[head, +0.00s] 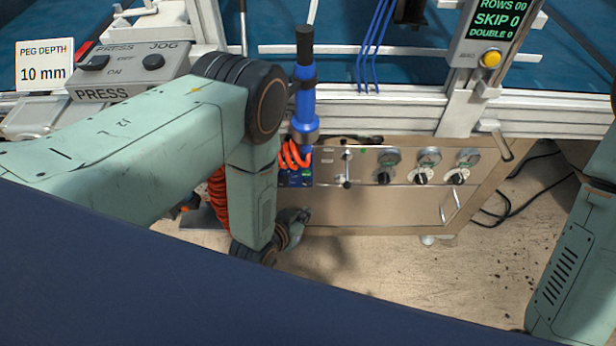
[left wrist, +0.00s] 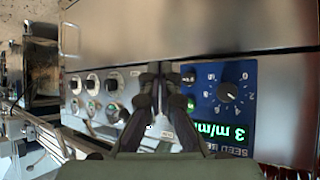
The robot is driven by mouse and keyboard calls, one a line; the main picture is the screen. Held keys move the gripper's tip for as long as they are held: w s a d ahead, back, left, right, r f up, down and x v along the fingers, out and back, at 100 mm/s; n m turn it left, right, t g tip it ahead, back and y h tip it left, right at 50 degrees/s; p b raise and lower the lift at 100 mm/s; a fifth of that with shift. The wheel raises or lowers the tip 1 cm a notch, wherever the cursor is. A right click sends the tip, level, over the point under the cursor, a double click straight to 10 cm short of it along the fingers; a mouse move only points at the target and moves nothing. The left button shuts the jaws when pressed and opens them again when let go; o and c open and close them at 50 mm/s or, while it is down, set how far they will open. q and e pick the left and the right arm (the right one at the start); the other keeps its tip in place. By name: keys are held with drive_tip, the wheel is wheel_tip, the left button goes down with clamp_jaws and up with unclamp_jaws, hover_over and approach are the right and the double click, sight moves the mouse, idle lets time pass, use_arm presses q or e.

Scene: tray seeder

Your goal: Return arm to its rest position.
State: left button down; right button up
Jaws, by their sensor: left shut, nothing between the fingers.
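My left arm comes in from the left in the head view and bends down in front of the machine's control panel. My left gripper (head: 294,216) shows small and dark at the end of that arm, low before the panel, partly hidden by the arm. In the left wrist view the left gripper (left wrist: 160,70) points at the panel, its two dark fingers together with nothing between them. Whether the fingertips touch the panel I cannot tell. A link of my right arm stands at the right edge of the head view; its gripper is out of view.
The metal panel (head: 340,205) carries several gauges and knobs. A blue seed-rate box (left wrist: 225,105) is right of the fingers. A blue-and-black tool (head: 305,90) with an orange coiled hose stands beside my left elbow. A PRESS box (head: 130,72) lies behind the arm.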

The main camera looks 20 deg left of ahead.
use_arm(q)
drive_tip(key=s+a+f+n+g+y, duration=0.1)
drive_tip(key=s+a+f+g, duration=0.15)
drive_tip(key=s, duration=0.45)
drive_tip(key=s+a+f+g+y, duration=0.1)
drive_tip(key=s+a+g, duration=0.15)
drive_tip(key=s, duration=0.45)
drive_tip(key=s+a+r+n+g, duration=0.1)
drive_tip(key=s+a+r+g, duration=0.1)
drive_tip(key=s+r, duration=0.3)
drive_tip(key=s+a+r+n+g, duration=0.1)
drive_tip(key=s+a+r+g, duration=0.1)
drive_tip(key=s+r, duration=0.3)
drive_tip(key=s+g, duration=0.1)
drive_tip(key=s, duration=0.2)
drive_tip(key=shift+r+y, duration=0.3)
drive_tip(key=shift+y, duration=0.1)
drive_tip(key=c, duration=2.1)
unclamp_jaws()
